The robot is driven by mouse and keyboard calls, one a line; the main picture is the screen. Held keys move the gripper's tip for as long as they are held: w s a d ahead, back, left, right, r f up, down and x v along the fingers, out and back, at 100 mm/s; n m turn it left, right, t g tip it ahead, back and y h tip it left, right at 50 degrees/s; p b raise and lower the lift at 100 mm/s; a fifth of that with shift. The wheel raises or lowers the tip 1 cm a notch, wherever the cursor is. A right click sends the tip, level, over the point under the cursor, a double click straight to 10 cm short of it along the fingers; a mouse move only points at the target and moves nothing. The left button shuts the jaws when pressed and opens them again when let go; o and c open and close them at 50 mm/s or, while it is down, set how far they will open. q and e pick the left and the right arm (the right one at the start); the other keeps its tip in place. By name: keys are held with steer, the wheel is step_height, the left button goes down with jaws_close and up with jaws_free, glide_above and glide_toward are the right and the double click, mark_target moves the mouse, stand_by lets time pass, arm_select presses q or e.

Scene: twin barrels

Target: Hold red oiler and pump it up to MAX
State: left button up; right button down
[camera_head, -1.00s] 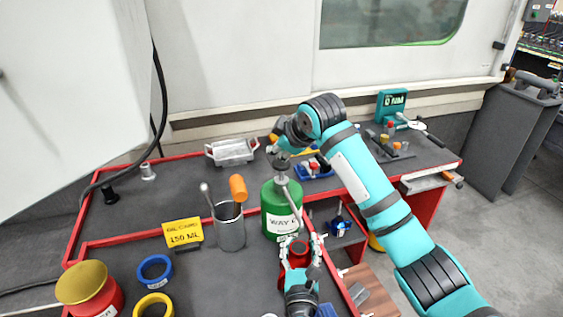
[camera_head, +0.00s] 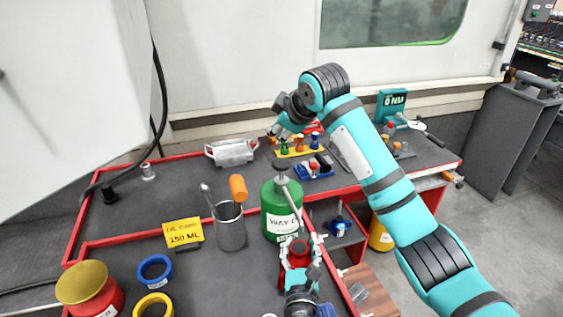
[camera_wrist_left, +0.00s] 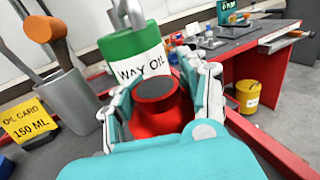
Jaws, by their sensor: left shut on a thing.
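The red oiler (camera_head: 298,253) stands low in front of the green WAY OIL barrel (camera_head: 280,212). My left gripper (camera_head: 300,258) is shut around the oiler's body. In the left wrist view the red oiler (camera_wrist_left: 152,100) sits between the fingers, with its dark round top visible. The barrel carries a grey pump with a round knob (camera_head: 281,165) and a thin spout (camera_head: 291,197) slanting down toward the oiler. I cannot tell whether the spout touches it. My right gripper (camera_head: 283,132) is above and behind the knob, apart from it; its finger opening is unclear. No MAX mark is visible.
A yellow OIL CARD 150 ML sign (camera_head: 183,235) and a grey cup (camera_head: 230,232) with tools stand left of the barrel. Blue (camera_head: 155,269) and yellow rings and a red barrel with gold lid (camera_head: 88,288) are at lower left. Small-part trays (camera_head: 314,168) lie behind.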

arm_select(q)
steer(key=shift+s+a+f, duration=0.15)
steer(key=shift+f, duration=0.4)
steer(key=o, duration=1.5)
steer(key=shift+o, duration=0.3)
steer(key=shift+w+r, duration=0.15)
steer(key=shift+w, duration=0.05)
steer(key=shift+s+r, duration=0.1)
steer(key=shift+s, duration=0.05)
